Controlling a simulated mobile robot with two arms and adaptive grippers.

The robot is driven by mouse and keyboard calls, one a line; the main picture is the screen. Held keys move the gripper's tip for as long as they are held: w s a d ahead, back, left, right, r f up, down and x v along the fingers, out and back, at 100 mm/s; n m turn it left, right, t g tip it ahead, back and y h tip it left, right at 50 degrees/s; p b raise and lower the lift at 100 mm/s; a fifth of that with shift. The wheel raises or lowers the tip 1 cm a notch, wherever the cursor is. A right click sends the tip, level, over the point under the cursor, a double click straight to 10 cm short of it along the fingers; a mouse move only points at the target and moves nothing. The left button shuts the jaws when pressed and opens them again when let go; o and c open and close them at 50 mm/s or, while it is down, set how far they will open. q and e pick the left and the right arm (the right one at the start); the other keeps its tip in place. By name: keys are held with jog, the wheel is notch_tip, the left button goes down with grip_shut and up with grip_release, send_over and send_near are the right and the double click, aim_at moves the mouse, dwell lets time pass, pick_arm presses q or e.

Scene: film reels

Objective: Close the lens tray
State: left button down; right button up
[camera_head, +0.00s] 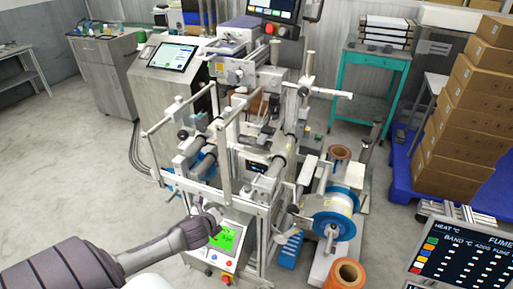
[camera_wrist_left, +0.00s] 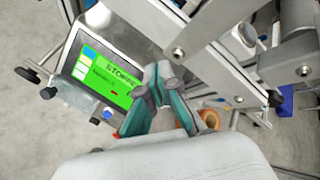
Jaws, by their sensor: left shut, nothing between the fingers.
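My left gripper (camera_head: 213,213) reaches in from the lower left in the head view, in front of the machine's green-lit screen panel (camera_head: 224,238). In the left wrist view the gripper (camera_wrist_left: 158,78) has dark grey fingers with teal sides; its tips are together with nothing between them. The screen panel (camera_wrist_left: 103,80) is just left of the fingertips there, and a metal frame plate (camera_wrist_left: 185,35) is close to their upper right. I cannot tell whether the fingers touch either one. I cannot make out a lens tray for certain in either view. My right gripper is not in view.
The reel machine (camera_head: 235,150) with rails and posts fills the middle. A blue-and-white reel (camera_head: 334,222) and an orange roll (camera_head: 347,274) are at its right. Stacked cartons (camera_head: 465,110) and a teal table (camera_head: 373,62) stand farther right. Floor at left is clear.

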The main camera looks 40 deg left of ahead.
pick_arm(q)
jog(key=w+d+r+m+t, duration=0.25)
jog(key=r+m, duration=0.35)
jog(key=r, duration=0.5)
jog(key=w+d+r+m+t, duration=0.25)
jog(key=r+m, duration=0.25)
jog(key=r, duration=0.5)
jog(key=p, duration=0.2)
send_near(260, 142)
jog(key=shift+h, duration=0.4)
jog(key=x, duration=0.7)
jog(key=shift+a, duration=0.25)
